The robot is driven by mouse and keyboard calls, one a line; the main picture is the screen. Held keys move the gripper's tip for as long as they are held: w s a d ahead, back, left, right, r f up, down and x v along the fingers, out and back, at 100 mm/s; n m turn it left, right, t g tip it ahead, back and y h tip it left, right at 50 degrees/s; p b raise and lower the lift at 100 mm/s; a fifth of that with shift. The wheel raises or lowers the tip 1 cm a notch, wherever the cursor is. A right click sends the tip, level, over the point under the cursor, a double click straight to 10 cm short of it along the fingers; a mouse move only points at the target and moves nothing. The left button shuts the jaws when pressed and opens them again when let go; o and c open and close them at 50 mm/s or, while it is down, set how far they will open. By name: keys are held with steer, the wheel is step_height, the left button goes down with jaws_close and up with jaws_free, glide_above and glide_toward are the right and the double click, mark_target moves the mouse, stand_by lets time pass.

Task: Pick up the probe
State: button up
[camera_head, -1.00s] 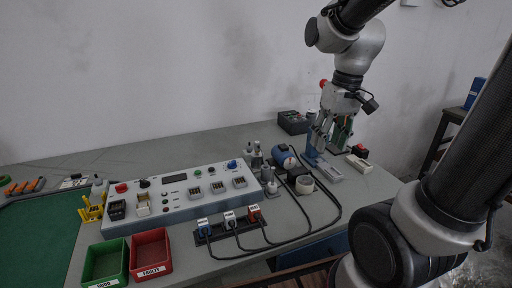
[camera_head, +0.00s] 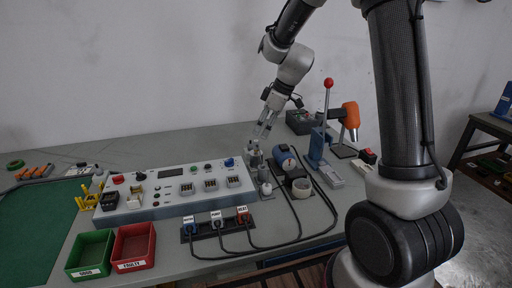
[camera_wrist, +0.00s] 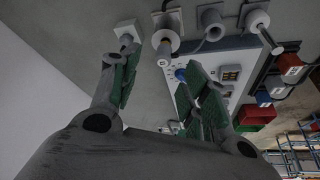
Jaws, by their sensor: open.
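My gripper (camera_head: 264,130) is open and empty, pointing down just above a cluster of small grey upright tools (camera_head: 254,158) behind the panel's right end. In the wrist view my gripper (camera_wrist: 160,78) has its green-padded fingers spread wide. Beyond them stand a white square-topped piece (camera_wrist: 127,35), a grey cylinder with a pale round end (camera_wrist: 166,40), another grey cylinder (camera_wrist: 211,26) and a piece with a thin metal rod (camera_wrist: 265,32). The probe seems to be among these, but I cannot tell which. Nothing is between the fingertips.
The control panel (camera_head: 172,213) lies left of the tools. A blue press with a red-knobbed lever (camera_head: 328,110) and an orange tool (camera_head: 350,118) stand farther right.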

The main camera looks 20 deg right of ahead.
mark_target(257, 141)
steer(key=x, duration=0.7)
steer(key=shift+s, duration=0.2)
jaws_close()
